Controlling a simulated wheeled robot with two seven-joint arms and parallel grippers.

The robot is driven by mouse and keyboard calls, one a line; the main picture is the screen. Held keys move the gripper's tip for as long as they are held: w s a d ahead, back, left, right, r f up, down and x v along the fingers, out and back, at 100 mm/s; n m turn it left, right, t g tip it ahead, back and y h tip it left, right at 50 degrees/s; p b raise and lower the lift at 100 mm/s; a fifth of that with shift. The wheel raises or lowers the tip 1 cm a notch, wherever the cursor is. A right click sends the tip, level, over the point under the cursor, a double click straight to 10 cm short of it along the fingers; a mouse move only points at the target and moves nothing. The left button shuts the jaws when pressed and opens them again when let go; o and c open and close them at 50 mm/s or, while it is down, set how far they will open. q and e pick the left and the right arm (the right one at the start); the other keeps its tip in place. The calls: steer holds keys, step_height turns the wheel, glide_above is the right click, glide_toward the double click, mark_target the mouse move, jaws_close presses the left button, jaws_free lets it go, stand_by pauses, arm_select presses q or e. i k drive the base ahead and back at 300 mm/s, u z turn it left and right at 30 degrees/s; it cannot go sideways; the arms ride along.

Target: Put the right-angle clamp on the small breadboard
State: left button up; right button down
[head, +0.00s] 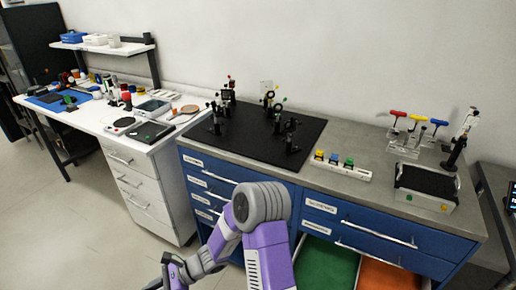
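I cannot make out the right-angle clamp for certain; several small dark fittings and posts (290,135) stand on the large black breadboard (252,153) on the grey bench. I cannot pick out a separate small breadboard with certainty. A purple and grey arm of mine, apparently the right one, rises at bottom centre and bends down to the lower left. Its gripper (172,270) is at the bottom edge, low in front of the cabinets and away from the bench top; its finger opening is not clear. My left gripper is out of the picture.
Blue drawers (375,229) front the bench; an open drawer shows green (325,266) and orange compartments. A rail with coloured blocks (343,171), a black-topped box (425,184) and coloured-handled tools (417,121) stand at right. A cluttered white table (88,116) is at left.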

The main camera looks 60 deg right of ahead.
mark_target(425, 182)
steer(key=z, duration=0.05)
steer(key=i, duration=1.05)
steer(key=z, duration=2.95)
